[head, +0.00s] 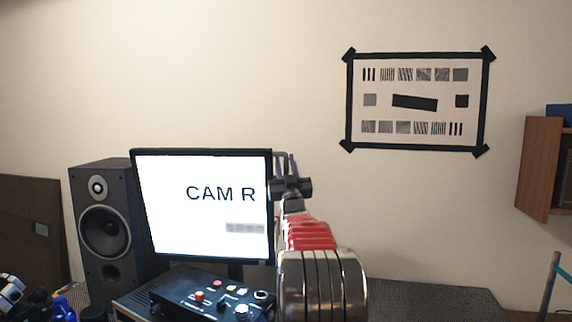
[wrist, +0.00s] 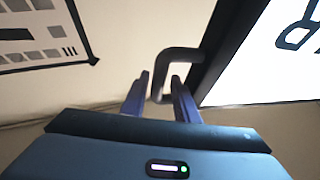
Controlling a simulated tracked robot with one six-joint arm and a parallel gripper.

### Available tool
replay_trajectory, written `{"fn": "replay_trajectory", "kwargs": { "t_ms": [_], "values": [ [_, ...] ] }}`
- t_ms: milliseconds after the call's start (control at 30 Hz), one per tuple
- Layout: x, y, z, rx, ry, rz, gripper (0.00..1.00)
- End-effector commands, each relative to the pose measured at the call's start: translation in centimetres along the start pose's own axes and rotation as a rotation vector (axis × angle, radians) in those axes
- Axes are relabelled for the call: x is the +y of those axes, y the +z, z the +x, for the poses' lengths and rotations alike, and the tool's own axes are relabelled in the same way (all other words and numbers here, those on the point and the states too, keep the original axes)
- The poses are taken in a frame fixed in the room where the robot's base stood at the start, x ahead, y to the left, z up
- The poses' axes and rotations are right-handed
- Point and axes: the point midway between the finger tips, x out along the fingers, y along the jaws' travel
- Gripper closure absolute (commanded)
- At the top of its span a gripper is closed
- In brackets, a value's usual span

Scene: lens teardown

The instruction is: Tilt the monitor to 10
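The monitor (head: 205,235) stands upright with a black frame and a white screen reading "CAM R". In the wrist view, its dark frame and white screen (wrist: 265,75) fill the upper right. A dark bent handle (wrist: 183,54) sticks out from the monitor's side edge. My gripper (head: 285,160) is at the monitor's upper right edge. In the wrist view, the two blue fingers of my gripper (wrist: 162,78) stand apart on either side of the handle's outer bar, with a gap visible. Firm contact with the bar does not show. No tilt scale is readable.
A black speaker (head: 105,228) stands left of the monitor. A control box (head: 208,298) with coloured buttons lies in front of it. A taped test chart (head: 415,103) hangs on the wall. A wooden cabinet (head: 540,168) is at far right. The grey surface (head: 430,300) at right is clear.

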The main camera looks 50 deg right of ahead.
Motion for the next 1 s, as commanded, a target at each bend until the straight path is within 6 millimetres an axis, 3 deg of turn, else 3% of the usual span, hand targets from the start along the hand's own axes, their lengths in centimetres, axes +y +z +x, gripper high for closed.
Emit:
{"fn": "replay_trajectory", "kwargs": {
  "t_ms": [467, 1000],
  "values": [
    [0.2, -0.1, -0.4, 0.0, 0.002, -0.001, 0.67],
    [0.1, 0.0, -5.8, -0.001, 0.002, -0.001, 0.67]
  ]
}}
